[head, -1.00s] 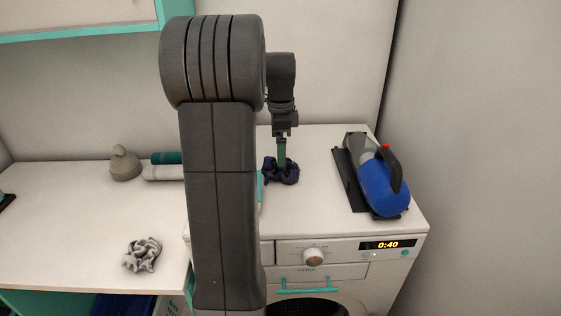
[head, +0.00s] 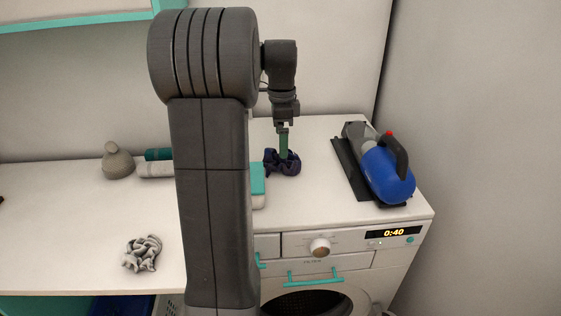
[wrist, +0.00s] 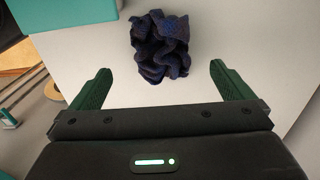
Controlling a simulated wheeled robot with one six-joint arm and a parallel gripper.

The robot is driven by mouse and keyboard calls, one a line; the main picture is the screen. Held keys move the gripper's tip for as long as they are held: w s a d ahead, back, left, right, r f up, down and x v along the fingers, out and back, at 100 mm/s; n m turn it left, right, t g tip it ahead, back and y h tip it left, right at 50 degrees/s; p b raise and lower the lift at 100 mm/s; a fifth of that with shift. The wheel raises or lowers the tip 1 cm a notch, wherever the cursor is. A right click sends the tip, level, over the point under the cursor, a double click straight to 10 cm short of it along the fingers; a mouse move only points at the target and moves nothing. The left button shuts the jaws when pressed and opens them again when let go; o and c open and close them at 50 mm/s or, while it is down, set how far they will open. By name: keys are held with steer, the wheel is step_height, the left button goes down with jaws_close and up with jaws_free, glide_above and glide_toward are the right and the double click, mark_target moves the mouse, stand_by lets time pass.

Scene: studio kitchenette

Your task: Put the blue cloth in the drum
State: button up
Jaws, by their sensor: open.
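The blue cloth (head: 282,161) is a crumpled dark navy bundle on top of the washing machine (head: 320,190). My gripper (head: 283,155) is above it, fingers pointing down, and partly covers it in the head view. In the wrist view the cloth (wrist: 160,46) lies just beyond the two green fingertips, a little left of the middle between them. My gripper (wrist: 161,78) is open and empty. The drum (head: 306,303) shows as a dark round opening at the front of the machine, cut off by the bottom edge.
A blue handheld vacuum (head: 386,175) lies on a dark mat at the machine's right. A grey crumpled cloth (head: 142,253) lies on the left counter. Rolled towels (head: 155,170) and a grey domed object (head: 117,161) stand farther back. A teal-and-white item (head: 258,185) is beside my arm.

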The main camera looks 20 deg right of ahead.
mark_target(282, 160)
step_height(282, 160, down, 2)
steer(key=shift+w+a+f, duration=0.1)
steer(key=shift+w+a, duration=0.05)
steer(key=shift+f, duration=0.55)
steer(key=f, duration=0.1)
steer(key=f+p, duration=0.1)
steer(key=f, duration=0.2)
steer(key=shift+d+f, duration=0.25)
steer(key=c, duration=1.1)
steer(key=shift+r, duration=0.15)
